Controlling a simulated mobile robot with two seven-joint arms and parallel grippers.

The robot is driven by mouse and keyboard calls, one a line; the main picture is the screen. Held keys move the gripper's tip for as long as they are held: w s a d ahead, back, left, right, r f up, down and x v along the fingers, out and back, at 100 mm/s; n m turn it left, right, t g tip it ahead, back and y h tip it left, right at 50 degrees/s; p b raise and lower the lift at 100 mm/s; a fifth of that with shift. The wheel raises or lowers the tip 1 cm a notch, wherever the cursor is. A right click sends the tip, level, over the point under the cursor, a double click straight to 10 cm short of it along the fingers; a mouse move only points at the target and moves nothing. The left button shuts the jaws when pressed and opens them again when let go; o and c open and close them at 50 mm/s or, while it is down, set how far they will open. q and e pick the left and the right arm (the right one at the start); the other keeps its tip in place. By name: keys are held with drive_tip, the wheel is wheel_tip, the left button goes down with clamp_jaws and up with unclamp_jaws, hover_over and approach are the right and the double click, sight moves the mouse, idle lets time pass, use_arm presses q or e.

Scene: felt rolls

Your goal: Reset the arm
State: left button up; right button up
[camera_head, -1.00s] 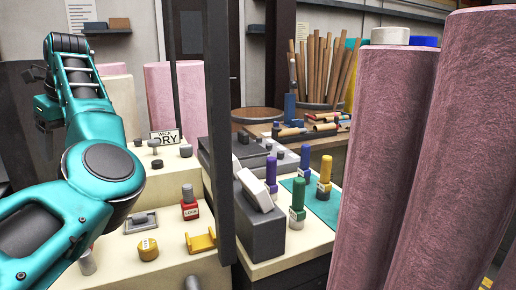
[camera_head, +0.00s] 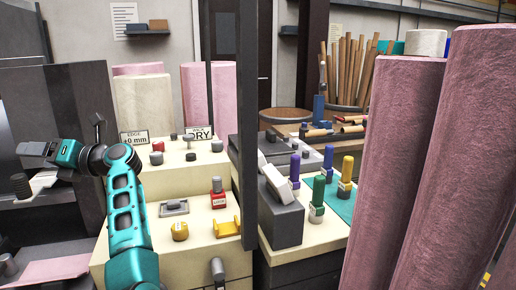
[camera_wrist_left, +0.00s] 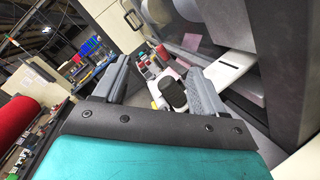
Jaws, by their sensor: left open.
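My left arm (camera_head: 126,205) is teal and rises from the bottom left of the head view, bending left at the elbow. My left gripper (camera_head: 30,150) is at the far left, near a dark machine. In the left wrist view the left gripper (camera_wrist_left: 158,68) is open, with its two grey fingers apart. A black knob (camera_wrist_left: 172,92) on a white piece shows between and beyond the fingers; I cannot tell whether they touch it. The knob (camera_head: 20,185) also shows below the gripper in the head view. My right gripper is not in view.
A cream control console (camera_head: 195,255) with red and yellow parts stands right of the arm. A dark post (camera_head: 248,120) rises beside it. Pink felt rolls (camera_head: 440,170) stand at the right. The dark machine (camera_head: 50,220) fills the left side.

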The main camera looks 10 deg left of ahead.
use_arm(q)
drive_tip(key=w+d+f+m+t+y+p, duration=0.1)
drive_tip(key=w+d+m+t+y, duration=0.1)
drive_tip(key=d+m+t, duration=0.5)
drive_tip(key=w+d+f+m+t+y, duration=0.1)
drive_tip(key=w+d+m+t, duration=0.1)
drive_tip(key=m+t, duration=0.85)
drive_tip(key=s+d+f+m+t+h+p, duration=0.1)
drive_tip(key=d+f+m+t+h, duration=0.5)
drive_tip(key=d+f+m+h, duration=1.35)
drive_tip(key=s+d+f+m+g+h, duration=0.1)
drive_tip(key=s+d+f+m+g, duration=0.2)
drive_tip(key=s, duration=0.4)
drive_tip(key=s+d+f+m+g+h, duration=0.1)
drive_tip(key=s+d+f+m+g, duration=0.2)
drive_tip(key=s+f+m, duration=0.2)
drive_tip(key=s+d+f+m+g+h+p, duration=0.1)
drive_tip(key=s+d+f+m+g+h, duration=0.1)
drive_tip(key=s+f, duration=0.6)
drive_tip(key=s+d+m+g, duration=0.1)
drive_tip(key=m+g, duration=0.1)
drive_tip(key=shift+d+f+m, duration=0.3)
drive_tip(key=shift+d, duration=0.1)
drive_tip(key=shift+a, duration=0.1)
